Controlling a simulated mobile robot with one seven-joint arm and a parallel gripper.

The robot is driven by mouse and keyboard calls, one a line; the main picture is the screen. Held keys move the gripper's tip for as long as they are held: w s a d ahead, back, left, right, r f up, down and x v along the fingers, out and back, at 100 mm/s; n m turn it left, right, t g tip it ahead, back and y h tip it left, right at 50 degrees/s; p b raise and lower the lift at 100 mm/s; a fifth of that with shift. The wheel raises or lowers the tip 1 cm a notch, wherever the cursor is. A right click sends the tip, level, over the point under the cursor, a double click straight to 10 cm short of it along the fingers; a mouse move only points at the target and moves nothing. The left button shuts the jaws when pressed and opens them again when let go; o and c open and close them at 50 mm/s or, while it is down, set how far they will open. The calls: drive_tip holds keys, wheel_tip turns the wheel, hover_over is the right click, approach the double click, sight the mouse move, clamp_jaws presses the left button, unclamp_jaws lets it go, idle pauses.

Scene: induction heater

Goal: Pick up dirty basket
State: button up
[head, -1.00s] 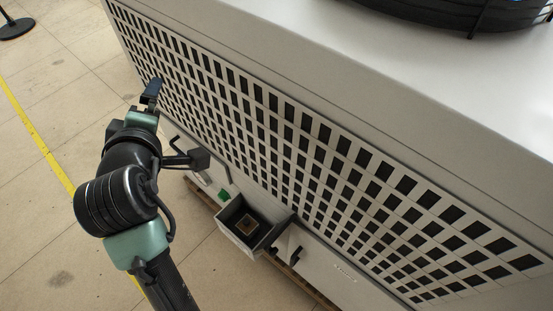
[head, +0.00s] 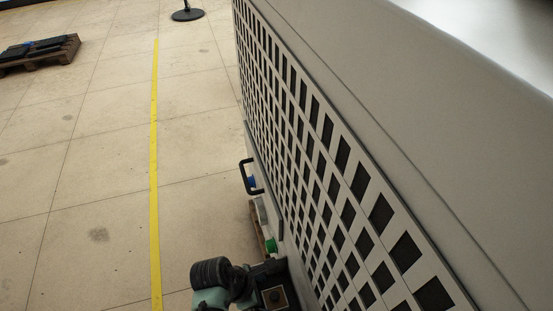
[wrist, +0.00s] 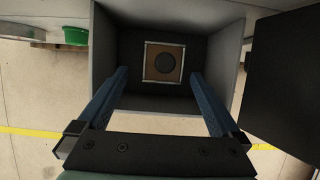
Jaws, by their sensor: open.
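In the wrist view an open grey box (wrist: 230,55) with a dark inside fills the upper middle. At its bottom is a square tan piece with a light rim and dark round centre (wrist: 164,62). I cannot tell whether the box or this piece is the dirty basket. My gripper (wrist: 159,75) is open and empty, its two blue fingers reaching over the box opening, the tan piece between and beyond their tips. Their depth in the box is unclear. In the head view the box's dark inside and tan piece (head: 275,297) show at the bottom, partly behind my arm; my fingers are hidden.
The machine's grille wall (head: 330,160) rises on the right. A black handle (head: 250,178) sticks out low on it, and a green container (head: 271,245) sits near the box. Open tiled floor with a yellow line (head: 155,170) lies left. A pallet (head: 40,52) stands far left.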

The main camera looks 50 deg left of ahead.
drive_tip(key=b+x, duration=0.1)
drive_tip(key=x, duration=0.1)
drive_tip(key=b+x, duration=0.2)
drive_tip(key=x, duration=0.1)
drive_tip(key=shift+d+f, duration=0.25)
drive_tip(key=shift+w+f, duration=0.25)
drive_tip(key=shift+r, duration=0.1)
drive_tip(key=c, duration=1.5)
